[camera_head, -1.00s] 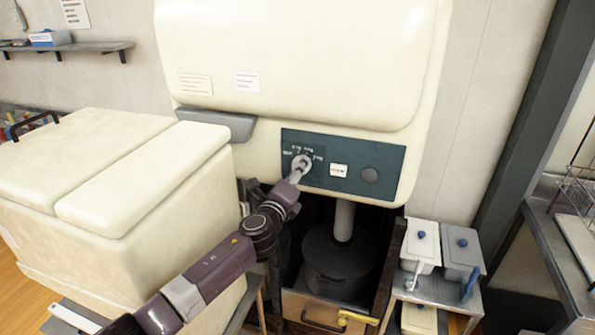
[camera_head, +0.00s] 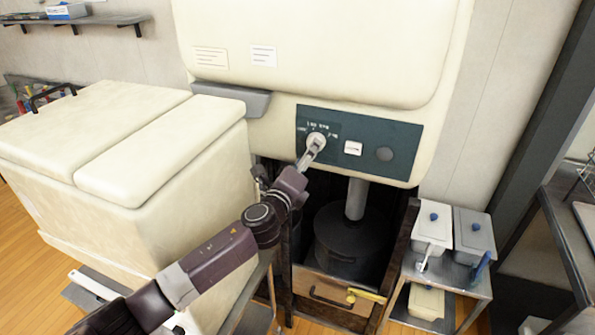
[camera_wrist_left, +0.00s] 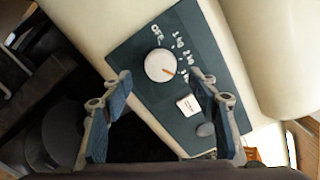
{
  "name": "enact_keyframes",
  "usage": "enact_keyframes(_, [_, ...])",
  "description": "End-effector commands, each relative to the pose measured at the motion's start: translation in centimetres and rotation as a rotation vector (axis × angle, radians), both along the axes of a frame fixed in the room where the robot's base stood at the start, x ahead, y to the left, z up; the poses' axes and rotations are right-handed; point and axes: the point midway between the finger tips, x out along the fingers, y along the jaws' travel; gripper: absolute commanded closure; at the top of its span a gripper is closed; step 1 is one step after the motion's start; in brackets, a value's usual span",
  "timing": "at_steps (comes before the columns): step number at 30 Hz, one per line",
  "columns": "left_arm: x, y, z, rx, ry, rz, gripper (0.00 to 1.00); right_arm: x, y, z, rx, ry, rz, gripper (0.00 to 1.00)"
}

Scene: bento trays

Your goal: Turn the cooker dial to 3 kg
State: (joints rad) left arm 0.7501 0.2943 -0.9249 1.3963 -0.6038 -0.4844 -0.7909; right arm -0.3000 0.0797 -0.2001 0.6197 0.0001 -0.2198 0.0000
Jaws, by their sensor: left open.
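The cooker dial (camera_head: 317,139) is a round white knob on the dark teal panel (camera_head: 405,136) of the cream cooker. In the left wrist view the dial (camera_wrist_left: 160,65) has an orange pointer line aimed lower right, toward a label partly hidden by the right-hand finger. OFF, 1 kg and 2 kg labels show around it. My left gripper (camera_head: 311,153) is at the dial, and in the wrist view its fingers (camera_wrist_left: 163,82) are spread wide, with the dial showing between them. I cannot tell whether they touch it. My right gripper is not in view.
A white switch (camera_head: 353,148) and a dark round button (camera_head: 384,154) sit right of the dial. A pot (camera_head: 350,240) stands in the open bay below. A cream chest (camera_head: 190,150) stands close left of my arm. Lidded containers (camera_head: 433,222) are on a stand at right.

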Motion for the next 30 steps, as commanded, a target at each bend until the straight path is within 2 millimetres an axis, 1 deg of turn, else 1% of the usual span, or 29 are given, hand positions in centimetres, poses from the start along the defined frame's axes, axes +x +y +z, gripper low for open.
enact_keyframes(3, [-1.9,0.5,-0.1,0.000,0.001,-0.003,0.45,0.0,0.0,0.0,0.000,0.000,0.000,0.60])
enact_keyframes(9, [-4.7,1.5,-0.1,0.001,0.002,-0.001,0.45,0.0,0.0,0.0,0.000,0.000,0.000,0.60])
enact_keyframes(15, [-6.5,2.1,-0.1,0.000,0.001,0.000,0.45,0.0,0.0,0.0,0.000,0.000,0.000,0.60])
enact_keyframes(19, [-6.9,2.2,0.0,0.001,0.001,0.000,0.45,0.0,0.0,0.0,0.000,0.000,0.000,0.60])
enact_keyframes(28, [-7.0,2.2,0.0,0.000,0.001,0.000,0.45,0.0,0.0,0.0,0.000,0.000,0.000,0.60])
enact_keyframes(30, [-7.2,2.3,-0.3,-0.018,0.014,0.005,0.45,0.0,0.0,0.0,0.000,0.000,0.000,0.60])
